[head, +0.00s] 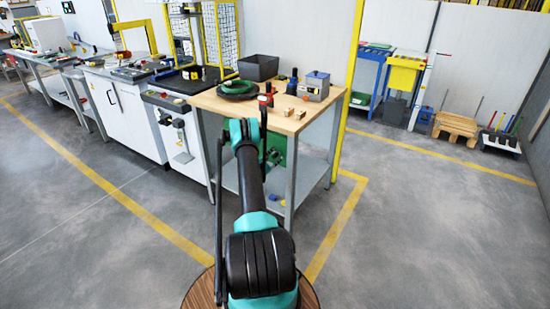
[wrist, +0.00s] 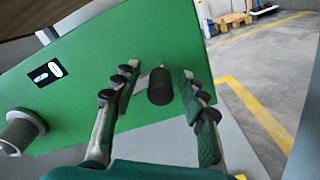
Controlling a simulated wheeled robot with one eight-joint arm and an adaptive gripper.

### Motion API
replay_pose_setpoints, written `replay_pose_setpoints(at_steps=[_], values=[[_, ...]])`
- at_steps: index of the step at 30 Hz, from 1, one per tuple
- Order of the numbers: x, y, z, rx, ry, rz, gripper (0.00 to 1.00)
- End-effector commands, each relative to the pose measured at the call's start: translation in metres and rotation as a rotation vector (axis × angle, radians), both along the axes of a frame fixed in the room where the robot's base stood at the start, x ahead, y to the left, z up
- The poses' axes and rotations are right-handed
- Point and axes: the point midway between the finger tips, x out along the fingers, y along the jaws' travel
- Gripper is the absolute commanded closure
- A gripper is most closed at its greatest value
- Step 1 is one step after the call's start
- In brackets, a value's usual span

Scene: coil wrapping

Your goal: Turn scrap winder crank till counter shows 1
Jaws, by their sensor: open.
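The scrap winder (wrist: 100,50) shows as a green panel in the wrist view, tilted in the picture. It also shows in the head view (head: 278,143) on the side of the wooden-topped table, partly hidden by my arm. Its counter (wrist: 45,74) is a small black window with white marks; I cannot read the digit. The black crank knob (wrist: 160,87) on a grey crank arm stands between the fingers of my gripper (wrist: 158,80). My gripper is open, one finger on each side of the knob, with a visible gap on the right.
A grey cylindrical part (wrist: 20,131) sticks out at the panel's left. On the table (head: 225,101) are a green coil (head: 238,87), a dark bin (head: 258,67) and a grey box device (head: 314,87).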

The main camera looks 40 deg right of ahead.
Motion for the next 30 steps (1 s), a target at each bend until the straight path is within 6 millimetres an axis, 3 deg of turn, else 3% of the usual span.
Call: replay_pose_setpoints(at_steps=[8, 21, 30], values=[[0.000, 0.000, 0.015, 0.000, 0.000, 0.000, 0.57], [0.000, 0.000, 0.085, 0.000, 0.000, 0.000, 0.57], [0.000, 0.000, 0.100, 0.000, 0.000, 0.000, 0.57]])
